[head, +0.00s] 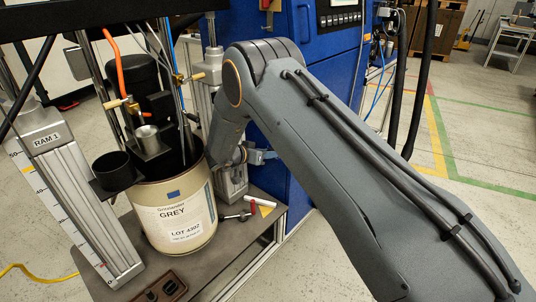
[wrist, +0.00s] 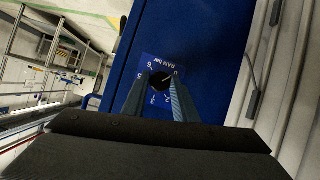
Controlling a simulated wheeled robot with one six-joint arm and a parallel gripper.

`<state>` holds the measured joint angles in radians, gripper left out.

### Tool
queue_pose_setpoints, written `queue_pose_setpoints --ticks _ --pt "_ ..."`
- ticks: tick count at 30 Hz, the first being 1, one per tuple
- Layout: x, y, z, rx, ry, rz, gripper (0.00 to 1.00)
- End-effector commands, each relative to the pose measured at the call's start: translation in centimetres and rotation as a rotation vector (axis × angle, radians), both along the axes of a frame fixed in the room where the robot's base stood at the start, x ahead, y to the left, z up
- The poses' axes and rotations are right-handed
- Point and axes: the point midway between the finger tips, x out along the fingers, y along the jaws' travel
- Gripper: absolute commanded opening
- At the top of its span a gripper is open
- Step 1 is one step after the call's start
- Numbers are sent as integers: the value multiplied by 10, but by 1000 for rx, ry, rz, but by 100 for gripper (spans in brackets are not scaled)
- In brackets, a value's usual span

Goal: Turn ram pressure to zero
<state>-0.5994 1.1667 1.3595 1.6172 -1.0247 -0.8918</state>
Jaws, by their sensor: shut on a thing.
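The ram pressure knob (wrist: 160,81) is a small black dial on a blue plate marked "RAM bar" (wrist: 167,62), with white numbers around it. The plate is on the side of a blue cabinet and appears turned in the wrist view. My gripper (wrist: 161,84) is shut on the knob, one finger on each side. A thin light mark on the knob points to the upper right, roughly toward the 0; the fingers cover part of the scale, so its exact reading is unclear. In the head view my gripper (head: 262,157) is partly behind my arm, and the knob is hidden.
The blue cabinet (head: 298,175) stands behind my arm. A drum labelled GREY (head: 175,220) stands on the pump base at left, beside the RAM 1 column (head: 62,175). Open floor lies at right.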

Motion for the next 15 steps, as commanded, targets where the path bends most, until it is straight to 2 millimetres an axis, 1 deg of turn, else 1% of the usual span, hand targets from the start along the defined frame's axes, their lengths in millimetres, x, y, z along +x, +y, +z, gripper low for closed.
queue_pose_setpoints --ticks 3,4,6,7,15 --pt "1 2 1 1 -2 4 4" --pt "1 2 1 1 -2 4 29" --pt "1 2 1 1 -2 4 41" --pt "1 2 1 1 -2 4 44" --pt "0 1 1 1 -2 1 44"
